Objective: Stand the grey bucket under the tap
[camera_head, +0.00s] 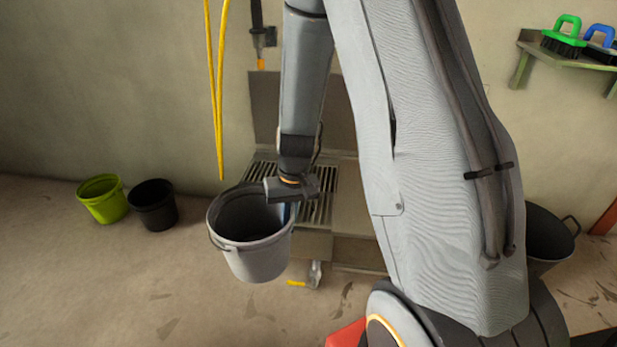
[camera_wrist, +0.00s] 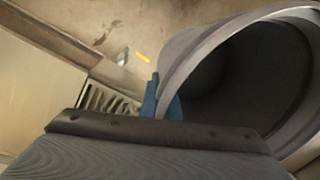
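The grey bucket (camera_head: 262,262) is upright and looks lifted clear of the floor, in front of and left of a slatted metal grate (camera_head: 325,197). My gripper (camera_head: 291,208) is at the bucket's right rim. In the wrist view its blue fingertips (camera_wrist: 160,103) sit on both sides of the bucket's rim (camera_wrist: 196,62), closed on it. The bucket's inside is dark. A dark fitting with an orange tip (camera_head: 260,42) is on the wall above the grate; I cannot tell if it is the tap. My arm hides part of the area behind the grate.
A green bucket (camera_head: 103,203) and a black bucket (camera_head: 154,208) stand on the floor at left. Yellow hoses (camera_head: 216,95) hang near the grey bucket. A yellow-handled valve (camera_head: 298,283) is low under the grate. A dark tub (camera_head: 545,237) stands right; a shelf (camera_head: 570,59) holds brushes.

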